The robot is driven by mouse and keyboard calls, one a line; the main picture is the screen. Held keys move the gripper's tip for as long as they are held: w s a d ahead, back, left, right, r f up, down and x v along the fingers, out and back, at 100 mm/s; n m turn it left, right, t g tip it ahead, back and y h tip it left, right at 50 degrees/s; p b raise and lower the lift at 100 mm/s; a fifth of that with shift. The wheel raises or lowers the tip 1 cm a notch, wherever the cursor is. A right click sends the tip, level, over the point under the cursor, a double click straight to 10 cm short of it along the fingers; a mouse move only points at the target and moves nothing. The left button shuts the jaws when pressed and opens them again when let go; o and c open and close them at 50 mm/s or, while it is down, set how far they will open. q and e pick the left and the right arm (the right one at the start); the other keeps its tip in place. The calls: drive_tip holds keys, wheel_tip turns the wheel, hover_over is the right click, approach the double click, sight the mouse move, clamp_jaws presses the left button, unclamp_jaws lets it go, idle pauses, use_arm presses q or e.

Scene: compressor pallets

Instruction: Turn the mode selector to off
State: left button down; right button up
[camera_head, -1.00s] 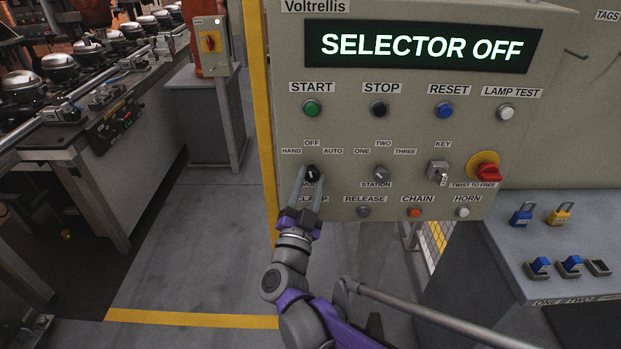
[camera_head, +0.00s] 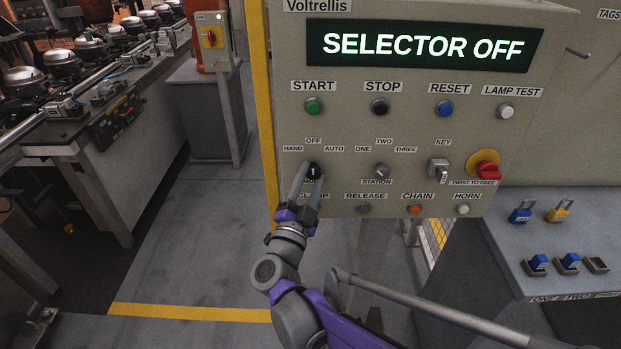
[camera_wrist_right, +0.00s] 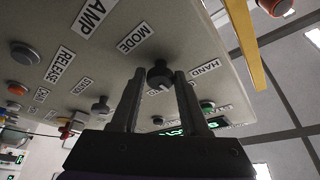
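The mode selector (camera_head: 313,171) is a small black knob on the beige control panel (camera_head: 340,122), below the labels HAND, OFF and AUTO. Its pale mark points up toward OFF. My right gripper (camera_head: 306,178) is at the knob, with one finger on each side. In the right wrist view the selector (camera_wrist_right: 159,75) sits between the spread fingertips (camera_wrist_right: 160,77), with a narrow gap visible at each side. The fingers partly cover the MODE and CLAMP labels in the head view. My left gripper is not in view.
A station selector (camera_head: 382,171), key switch (camera_head: 438,168) and red emergency stop (camera_head: 488,171) are to the right. Clamp, release, chain and horn controls lie below. A yellow post (camera_head: 262,100) stands left of the panel. Floor beyond it is clear.

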drive_tip(key=o, duration=0.3)
drive_tip(key=v, duration=1)
drive_tip(key=shift+s+a, duration=0.2)
drive_tip(key=shift+s, duration=0.2)
